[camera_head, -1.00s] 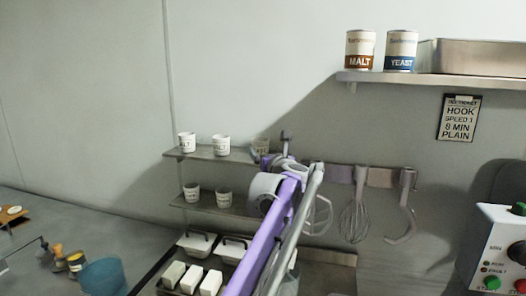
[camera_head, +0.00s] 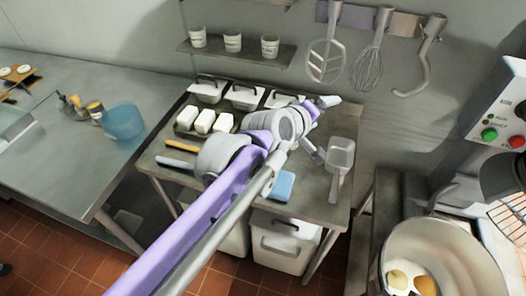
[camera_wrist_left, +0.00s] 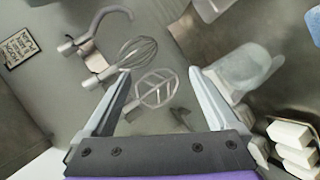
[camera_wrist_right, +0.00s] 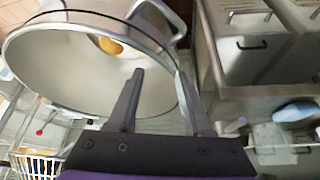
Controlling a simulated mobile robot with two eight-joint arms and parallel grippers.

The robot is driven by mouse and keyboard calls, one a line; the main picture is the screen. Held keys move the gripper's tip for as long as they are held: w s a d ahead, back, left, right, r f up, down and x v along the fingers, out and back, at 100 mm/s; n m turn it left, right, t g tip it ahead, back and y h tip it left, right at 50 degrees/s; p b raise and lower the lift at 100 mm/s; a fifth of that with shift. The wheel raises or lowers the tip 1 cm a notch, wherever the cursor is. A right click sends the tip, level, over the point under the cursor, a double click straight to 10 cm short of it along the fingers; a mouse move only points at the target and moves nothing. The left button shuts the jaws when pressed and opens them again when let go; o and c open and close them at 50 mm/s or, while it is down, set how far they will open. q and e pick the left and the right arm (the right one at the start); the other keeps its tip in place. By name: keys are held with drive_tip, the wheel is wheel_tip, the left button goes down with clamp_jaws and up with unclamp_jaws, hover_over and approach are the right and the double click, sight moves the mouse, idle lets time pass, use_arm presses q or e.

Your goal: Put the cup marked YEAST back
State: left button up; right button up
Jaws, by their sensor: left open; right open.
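Three small white cups, a left one (camera_head: 198,37), a middle one (camera_head: 233,41) and a right one (camera_head: 270,45), stand upright on the lower wall shelf (camera_head: 225,53) in the head view. Their marks are too small to read, so I cannot tell which says YEAST. My left gripper (camera_head: 325,128) is open above the right part of the steel table, below and to the right of that shelf. In the left wrist view its fingers (camera_wrist_left: 165,90) are apart with nothing held. My right gripper (camera_wrist_right: 160,78) is open and empty by the mixing bowl (camera_wrist_right: 60,80); the head view does not show it.
A paddle (camera_head: 325,60), a whisk (camera_head: 369,66) and a hook (camera_head: 420,70) hang on the wall. Lidded tins, white blocks (camera_head: 204,121), a blue sponge (camera_head: 282,185) and a clear scoop (camera_head: 341,158) are on the steel table (camera_head: 320,205). The mixer stands right.

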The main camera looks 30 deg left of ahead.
use_arm(q)
drive_tip(key=s+a+f+m+g+y, duration=0.2)
drive_tip(key=s+f+m+g, duration=0.5)
drive_tip(key=s+f, duration=1.5)
drive_tip(key=m, duration=0.5)
drive_tip(key=shift+s+a, duration=0.15)
drive_tip(key=shift+s, duration=0.25)
